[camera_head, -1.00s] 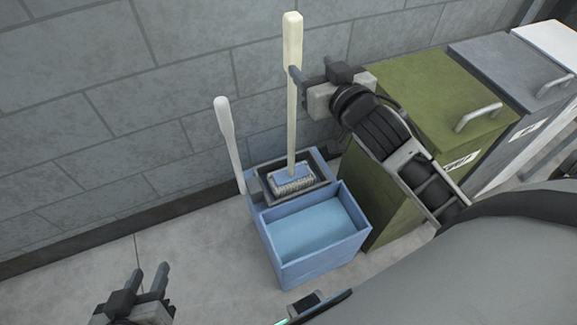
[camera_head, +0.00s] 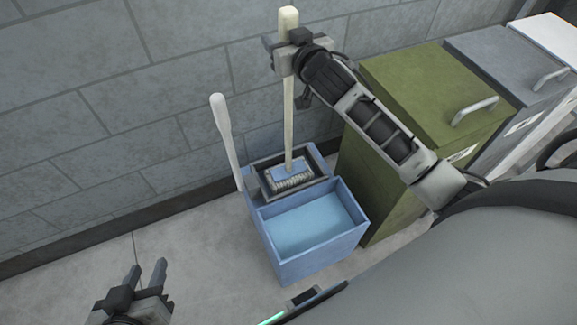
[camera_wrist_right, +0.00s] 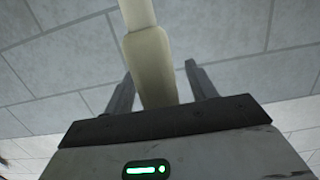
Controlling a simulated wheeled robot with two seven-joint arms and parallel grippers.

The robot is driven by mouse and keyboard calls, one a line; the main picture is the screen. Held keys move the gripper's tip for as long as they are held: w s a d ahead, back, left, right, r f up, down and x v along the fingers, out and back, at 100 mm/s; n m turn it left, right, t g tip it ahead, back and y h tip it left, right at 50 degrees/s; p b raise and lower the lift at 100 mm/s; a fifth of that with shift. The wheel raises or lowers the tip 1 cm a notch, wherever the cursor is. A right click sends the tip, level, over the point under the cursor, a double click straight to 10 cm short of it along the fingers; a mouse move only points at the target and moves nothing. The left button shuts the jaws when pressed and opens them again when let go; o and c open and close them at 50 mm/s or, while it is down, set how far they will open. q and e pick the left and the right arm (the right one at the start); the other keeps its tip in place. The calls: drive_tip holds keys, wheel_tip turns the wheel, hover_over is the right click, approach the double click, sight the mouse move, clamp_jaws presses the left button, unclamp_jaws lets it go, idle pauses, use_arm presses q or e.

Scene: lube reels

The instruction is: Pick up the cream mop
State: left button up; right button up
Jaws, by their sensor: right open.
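The cream mop (camera_head: 288,110) stands upright, its head in the grey wringer tray (camera_head: 262,180) at the back of the blue bucket (camera_head: 310,263). My right gripper (camera_head: 274,45) is at the upper part of the mop handle and hides a short stretch of it. In the right wrist view the handle (camera_wrist_right: 150,60) runs between the two open fingers of the right gripper (camera_wrist_right: 160,85), with a gap visible on the right side. My left gripper (camera_head: 148,275) is low at the left, above the floor, with its fingers apart and empty.
A pale wringer lever (camera_head: 226,140) rises at the bucket's left. A green bin (camera_head: 420,90) and a grey bin (camera_head: 510,70) stand to the right. The block wall (camera_head: 70,110) is close behind the mop. The floor left of the bucket is clear.

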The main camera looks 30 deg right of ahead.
drive_tip(key=c, duration=1.2)
drive_tip(key=shift+r, duration=0.1)
drive_tip(key=shift+r, duration=0.15)
